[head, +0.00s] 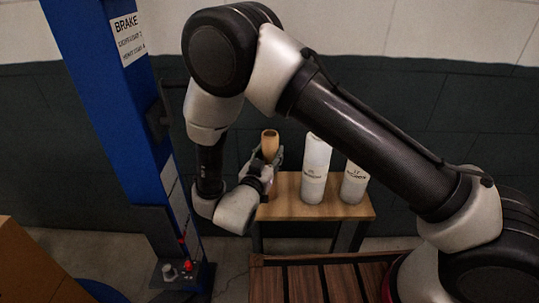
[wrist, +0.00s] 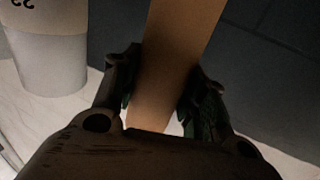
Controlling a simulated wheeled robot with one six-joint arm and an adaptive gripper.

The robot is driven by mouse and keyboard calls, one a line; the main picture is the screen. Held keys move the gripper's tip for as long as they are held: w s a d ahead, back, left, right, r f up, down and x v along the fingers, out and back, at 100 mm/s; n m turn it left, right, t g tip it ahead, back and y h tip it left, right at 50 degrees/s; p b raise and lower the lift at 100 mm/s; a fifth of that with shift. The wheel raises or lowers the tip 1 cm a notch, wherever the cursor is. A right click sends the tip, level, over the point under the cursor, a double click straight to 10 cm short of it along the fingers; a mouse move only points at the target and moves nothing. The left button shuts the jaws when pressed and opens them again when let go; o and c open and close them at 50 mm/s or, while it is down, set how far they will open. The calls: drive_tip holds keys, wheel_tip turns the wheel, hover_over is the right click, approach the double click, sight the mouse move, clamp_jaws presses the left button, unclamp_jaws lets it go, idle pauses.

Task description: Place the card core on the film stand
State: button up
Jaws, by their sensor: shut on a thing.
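The card core (head: 270,143) is a plain tan tube, held upright in the head view. My gripper (head: 266,168) is shut on it, with its fingers on either side. In the wrist view the core (wrist: 180,50) runs up between the fingertips of my gripper (wrist: 167,82). The film stand (head: 287,190) is a small wooden-topped table; the core is at its left end. Whether the core's lower end touches the top cannot be told, as my gripper hides it.
Two white rolls stand on the wooden top: a taller one (head: 315,165) and a shorter one (head: 354,183) to its right. A blue column (head: 110,100) rises at left. A slatted brown surface (head: 310,283) lies in front; a cardboard box (head: 30,265) is at lower left.

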drive_tip(key=o, duration=1)
drive_tip(key=shift+r, duration=0.1)
drive_tip(key=v, duration=1.2)
